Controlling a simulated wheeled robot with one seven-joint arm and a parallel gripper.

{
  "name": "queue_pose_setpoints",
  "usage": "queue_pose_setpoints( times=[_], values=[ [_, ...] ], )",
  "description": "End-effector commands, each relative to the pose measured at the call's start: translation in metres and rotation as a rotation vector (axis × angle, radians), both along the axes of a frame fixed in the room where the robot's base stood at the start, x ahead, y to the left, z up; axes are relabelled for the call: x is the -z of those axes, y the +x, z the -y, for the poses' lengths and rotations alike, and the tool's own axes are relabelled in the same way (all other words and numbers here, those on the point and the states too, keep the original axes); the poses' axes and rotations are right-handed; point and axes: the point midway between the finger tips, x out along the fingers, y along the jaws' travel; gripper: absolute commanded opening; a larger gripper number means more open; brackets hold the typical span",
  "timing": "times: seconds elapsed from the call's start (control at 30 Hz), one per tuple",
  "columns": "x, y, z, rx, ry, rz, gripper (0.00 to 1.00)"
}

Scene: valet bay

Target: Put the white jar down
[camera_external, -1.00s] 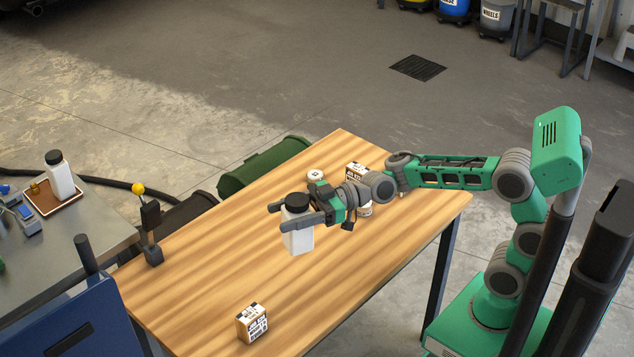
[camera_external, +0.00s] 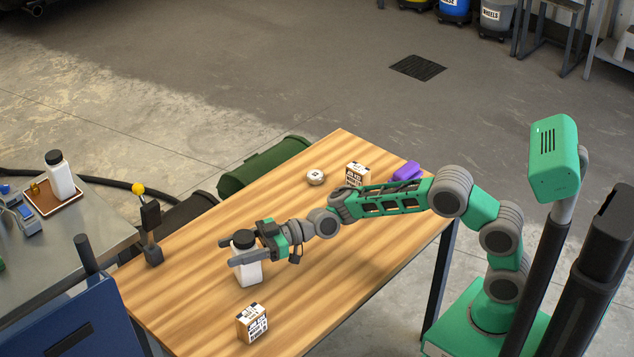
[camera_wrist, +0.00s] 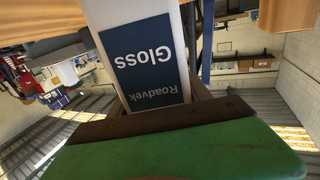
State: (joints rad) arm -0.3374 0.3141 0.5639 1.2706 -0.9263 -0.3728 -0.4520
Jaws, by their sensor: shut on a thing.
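A white jar (camera_external: 248,273) with a black cap is held upright in my gripper (camera_external: 236,253), near the left-front part of the wooden table. The jaws are shut around its upper body. I cannot tell whether its base touches the tabletop. In the wrist view the jar (camera_wrist: 135,30) appears upside down, with a dark blue label reading "Roadvek Gloss". The wooden table (camera_external: 190,285) lies beneath it. A similar white jar (camera_external: 61,180) with a black cap stands on a brown tray (camera_external: 45,209) on the metal counter at left.
A printed box (camera_external: 252,323) stands just in front of the held jar. At the back are a round white item (camera_external: 315,177), another box (camera_external: 357,174) and a purple item (camera_external: 407,171). A black stand with a yellow ball (camera_external: 138,188) is at the left edge. Bare wood lies around the jar.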

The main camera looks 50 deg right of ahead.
Motion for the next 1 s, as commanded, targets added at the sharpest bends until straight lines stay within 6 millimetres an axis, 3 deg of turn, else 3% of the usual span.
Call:
queue_pose_setpoints(
  times=[0.27, 0.3, 0.5, 0.87, 1.0],
  values=[
    [0.000, 0.000, 0.000, 0.000, 0.003, 0.004, 0.00],
    [0.001, 0.000, 0.000, 0.000, 0.001, 0.000, 0.59],
    [0.001, 0.000, 0.000, 0.000, 0.001, 0.000, 0.75],
    [-0.005, 0.000, 0.001, 0.000, 0.001, 0.000, 0.78],
    [-0.003, -0.010, 0.026, 0.003, 0.001, -0.001, 0.78]
  ],
)
